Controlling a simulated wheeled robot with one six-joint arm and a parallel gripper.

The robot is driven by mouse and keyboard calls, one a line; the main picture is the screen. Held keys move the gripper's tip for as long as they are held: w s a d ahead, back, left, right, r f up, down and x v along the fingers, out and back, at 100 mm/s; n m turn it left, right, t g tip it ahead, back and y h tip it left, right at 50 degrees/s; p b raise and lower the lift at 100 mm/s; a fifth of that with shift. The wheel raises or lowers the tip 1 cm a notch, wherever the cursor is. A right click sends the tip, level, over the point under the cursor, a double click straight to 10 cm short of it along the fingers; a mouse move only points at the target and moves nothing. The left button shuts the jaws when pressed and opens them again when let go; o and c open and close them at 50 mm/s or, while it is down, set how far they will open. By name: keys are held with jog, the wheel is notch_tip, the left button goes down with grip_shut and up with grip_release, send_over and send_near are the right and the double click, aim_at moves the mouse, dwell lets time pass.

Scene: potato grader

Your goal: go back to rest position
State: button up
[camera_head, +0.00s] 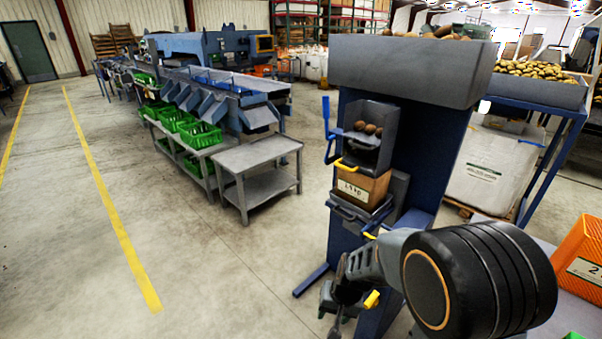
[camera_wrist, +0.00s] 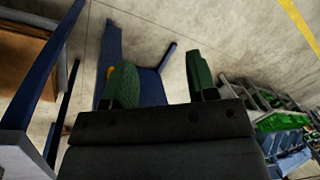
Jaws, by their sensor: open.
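My arm shows at the lower right of the head view, in front of the blue weighing machine (camera_head: 410,130). My gripper (camera_head: 338,310) hangs low at the machine's foot there, partly hidden behind my own arm. In the wrist view my gripper (camera_wrist: 163,85) has its two green fingers wide apart, with nothing between them. Beyond the fingers lie the machine's blue base (camera_wrist: 150,85) and bare floor. A cardboard box (camera_head: 360,187) stands on the machine's shelf, below a grey chute (camera_head: 365,140) with several potatoes in it.
A grey table (camera_head: 255,155) and green crates (camera_head: 200,133) stand to the left. An orange crate (camera_head: 582,258) is at the right edge. A white bulk bag (camera_head: 495,165) stands behind the machine. The floor (camera_head: 190,250) at the left front is clear, with a yellow line (camera_head: 110,205).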

jog(key=s+d+r+t+p, duration=0.1)
jog(key=s+d+r, duration=0.1)
jog(key=r, duration=0.5)
jog(key=s+d+r+n+t+h+p, duration=0.1)
jog(key=s+d+r, duration=0.2)
jog(key=r, duration=0.3)
jog(key=s+d+r+t+h+p, duration=0.1)
jog(key=s+d+r, duration=0.1)
jog(key=r, duration=0.5)
jog(key=shift+s+d+r, duration=0.35)
jog(key=shift+d, duration=0.2)
